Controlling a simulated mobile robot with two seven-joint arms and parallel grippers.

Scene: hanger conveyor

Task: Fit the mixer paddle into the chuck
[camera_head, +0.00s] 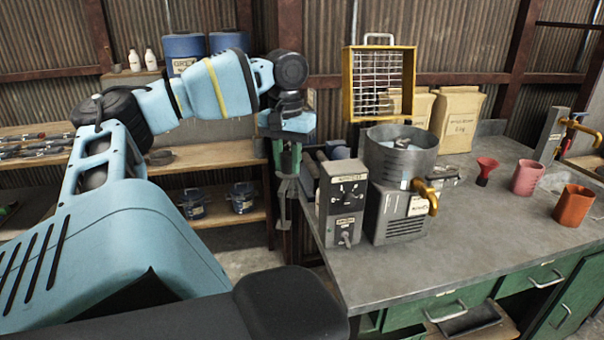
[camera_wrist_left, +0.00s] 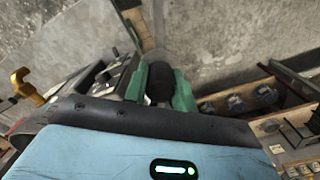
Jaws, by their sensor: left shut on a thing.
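My left gripper (camera_head: 287,160) hangs pointing down at the left end of the grey bench, with green fingers. It is shut on a grey metal piece with a bladed lower end, which looks like the mixer paddle (camera_head: 283,198). The paddle hangs roughly upright beside the bench edge, left of the control box. In the left wrist view the green fingers (camera_wrist_left: 160,85) stand on both sides of a dark cylinder. I cannot make out the chuck for certain in either view. My right gripper is not in view.
A grey control box (camera_head: 342,203) and a metal pot on a base with a brass tap (camera_head: 425,195) stand close to the right of the gripper. Cups (camera_head: 528,178) stand farther right. The bench front is clear.

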